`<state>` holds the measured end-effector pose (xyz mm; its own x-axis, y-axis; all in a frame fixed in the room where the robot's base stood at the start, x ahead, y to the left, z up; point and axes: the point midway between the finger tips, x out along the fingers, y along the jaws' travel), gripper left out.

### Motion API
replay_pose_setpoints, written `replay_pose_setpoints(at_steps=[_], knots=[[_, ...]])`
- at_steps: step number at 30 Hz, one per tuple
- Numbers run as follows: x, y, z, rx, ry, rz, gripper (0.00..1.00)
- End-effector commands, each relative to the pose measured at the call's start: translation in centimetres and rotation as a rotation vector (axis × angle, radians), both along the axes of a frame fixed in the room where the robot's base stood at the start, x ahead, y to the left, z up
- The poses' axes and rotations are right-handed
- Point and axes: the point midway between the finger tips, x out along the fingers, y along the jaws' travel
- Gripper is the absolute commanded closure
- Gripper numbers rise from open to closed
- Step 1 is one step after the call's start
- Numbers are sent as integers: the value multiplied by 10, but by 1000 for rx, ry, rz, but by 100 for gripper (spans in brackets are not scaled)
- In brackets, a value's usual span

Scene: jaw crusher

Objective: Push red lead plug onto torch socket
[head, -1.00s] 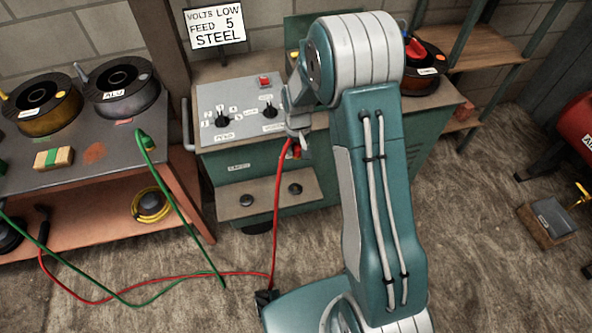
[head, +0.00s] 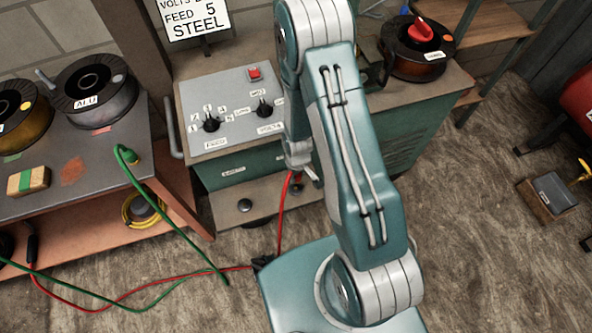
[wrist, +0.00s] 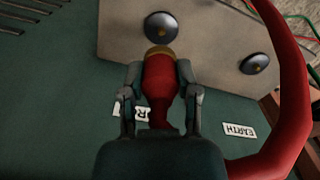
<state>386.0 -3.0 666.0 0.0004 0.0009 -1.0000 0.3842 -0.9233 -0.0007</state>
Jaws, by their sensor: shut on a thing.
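The red lead plug (wrist: 158,88) sits between the two fingers of my gripper (wrist: 160,98), which is shut on it. Its brass tip points at the torch socket (wrist: 160,27), a dark round knob-like fitting on a beige panel. The tip overlaps the socket's lower edge in the wrist view; I cannot tell whether they touch. The label beside the plug is partly hidden by it. The other socket (wrist: 255,63) lies to the right, with the upside-down EARTH label (wrist: 239,130) below. In the head view my gripper (head: 303,172) is at the panel's right socket, which is partly hidden.
The red lead (head: 281,225) hangs from the plug to the floor, and curves along the right in the wrist view. A green lead (head: 165,215) runs from the left bench (head: 95,165). Wire spools stand on bench and machine. The control panel (head: 225,110) is above.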

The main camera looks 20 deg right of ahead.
Motion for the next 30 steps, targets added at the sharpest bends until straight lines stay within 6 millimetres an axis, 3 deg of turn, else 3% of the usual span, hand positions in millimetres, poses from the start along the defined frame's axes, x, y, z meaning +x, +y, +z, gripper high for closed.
replay_pose_setpoints(at_steps=[8,22,30], knots=[[1,0,-7,0,1,-1,100],[0,0,-46,0,2,-2,100],[1,0,-57,0,0,-2,100]])
